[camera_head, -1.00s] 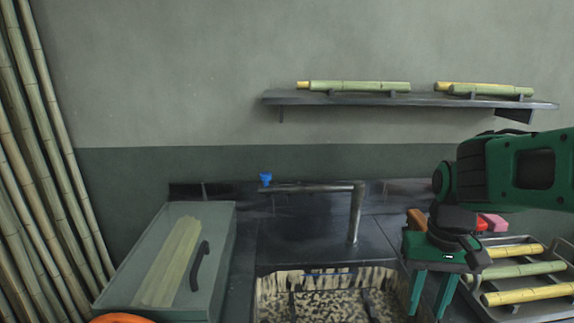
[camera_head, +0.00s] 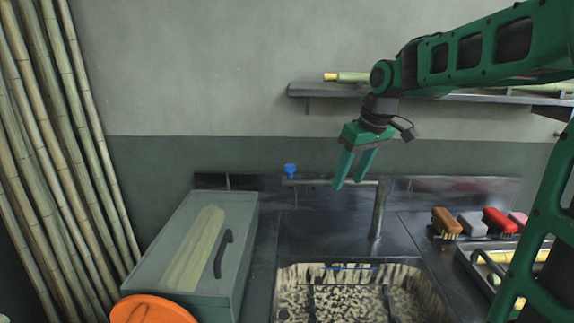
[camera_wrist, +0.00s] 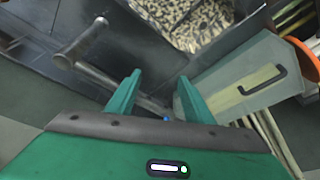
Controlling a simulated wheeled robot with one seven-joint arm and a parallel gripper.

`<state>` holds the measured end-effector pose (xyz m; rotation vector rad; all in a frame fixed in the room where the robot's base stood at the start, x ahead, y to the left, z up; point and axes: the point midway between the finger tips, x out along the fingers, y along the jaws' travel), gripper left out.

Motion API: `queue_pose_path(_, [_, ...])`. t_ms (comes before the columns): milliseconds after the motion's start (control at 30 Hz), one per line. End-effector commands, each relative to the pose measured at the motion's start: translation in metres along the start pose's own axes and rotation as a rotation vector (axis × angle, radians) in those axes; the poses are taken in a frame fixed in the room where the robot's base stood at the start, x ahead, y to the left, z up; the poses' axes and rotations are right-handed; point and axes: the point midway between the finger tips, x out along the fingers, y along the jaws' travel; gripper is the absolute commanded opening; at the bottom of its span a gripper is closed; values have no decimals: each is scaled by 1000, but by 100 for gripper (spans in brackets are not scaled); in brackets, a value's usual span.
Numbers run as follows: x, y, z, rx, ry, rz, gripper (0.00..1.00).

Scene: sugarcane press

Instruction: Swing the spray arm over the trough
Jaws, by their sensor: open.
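The spray arm (camera_head: 310,183) is a grey metal pipe running level to the left from the top of an upright post (camera_head: 378,212). A blue fitting (camera_head: 290,170) sits at its left end. The arm lies behind the trough (camera_head: 268,300), which has a speckled inside. My gripper (camera_head: 349,184) is open and empty, fingers down, overlapping the arm's right half in the head view. In the wrist view the spray arm (camera_wrist: 92,73) passes behind the left finger, and the blue fitting (camera_wrist: 166,118) shows between the fingers. I cannot tell whether a finger touches the pipe.
A grey-green box (camera_head: 215,270) with a dark handle stands left of the trough, an orange round thing (camera_head: 150,310) in front. Several brushes (camera_head: 447,222) and a cane rack (camera_head: 475,262) are at right. A wall shelf (camera_head: 310,91) is behind my arm. Bamboo poles (camera_head: 60,150) lean at left.

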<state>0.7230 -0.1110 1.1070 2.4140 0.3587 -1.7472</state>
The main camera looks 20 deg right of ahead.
Motion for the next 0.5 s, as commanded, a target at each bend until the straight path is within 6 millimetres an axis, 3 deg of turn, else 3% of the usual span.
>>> queue_pose_path(33, [1, -5, -23, -57, 20, -13, 47])
queue_pose_path(133, [0, -14, -52, -142, 50, -32, 47])
queue_pose_path(500, [10, -28, -98, -195, 68, -45, 47])
